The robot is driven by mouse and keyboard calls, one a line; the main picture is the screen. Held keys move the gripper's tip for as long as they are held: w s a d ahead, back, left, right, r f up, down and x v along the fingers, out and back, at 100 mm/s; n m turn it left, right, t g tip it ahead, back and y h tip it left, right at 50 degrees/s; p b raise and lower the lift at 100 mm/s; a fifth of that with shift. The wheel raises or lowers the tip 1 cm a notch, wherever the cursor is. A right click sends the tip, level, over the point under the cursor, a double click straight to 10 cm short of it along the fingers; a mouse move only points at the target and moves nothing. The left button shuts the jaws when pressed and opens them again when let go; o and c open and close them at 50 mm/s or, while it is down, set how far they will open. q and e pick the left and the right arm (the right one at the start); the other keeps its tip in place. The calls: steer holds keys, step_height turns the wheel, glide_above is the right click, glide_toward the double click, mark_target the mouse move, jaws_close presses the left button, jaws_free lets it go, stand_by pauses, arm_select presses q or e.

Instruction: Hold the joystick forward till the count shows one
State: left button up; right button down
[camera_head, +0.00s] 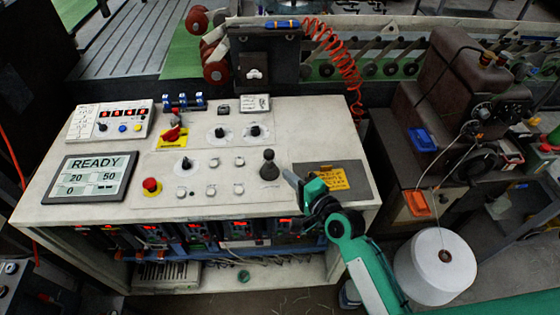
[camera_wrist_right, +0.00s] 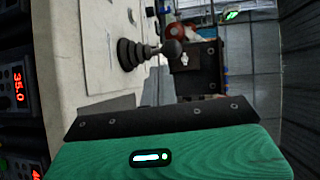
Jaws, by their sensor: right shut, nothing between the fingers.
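The black joystick (camera_head: 269,166), with a ribbed boot and ball knob, stands roughly upright on the right part of the pale console top. It also shows in the right wrist view (camera_wrist_right: 133,53), just beyond the fingers. My right gripper (camera_head: 290,178) is shut and empty, its tips close to the right of the joystick; I cannot tell whether they touch it. It shows in the right wrist view too (camera_wrist_right: 158,88). The display (camera_head: 88,178) reads READY, with 20 and 50 below and 0 at lower left. My left gripper is not in view.
A red stop button (camera_head: 151,186) and several black knobs and pale buttons share the console top (camera_head: 225,203). A yellow label (camera_head: 333,177) lies right of my gripper tips. A brown machine (camera_head: 440,100) and white spool (camera_head: 436,266) stand to the right.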

mark_target(269, 160)
steer(key=w+a, duration=0.1)
steer(key=w+a+p, duration=0.1)
steer(key=w, duration=0.1)
steer(key=shift+w+r, duration=0.1)
steer(key=shift+r, duration=0.3)
steer(key=shift+w+a+f+p, duration=0.1)
steer(key=shift+w+a+p, duration=0.2)
steer(key=shift+w+p, duration=0.05)
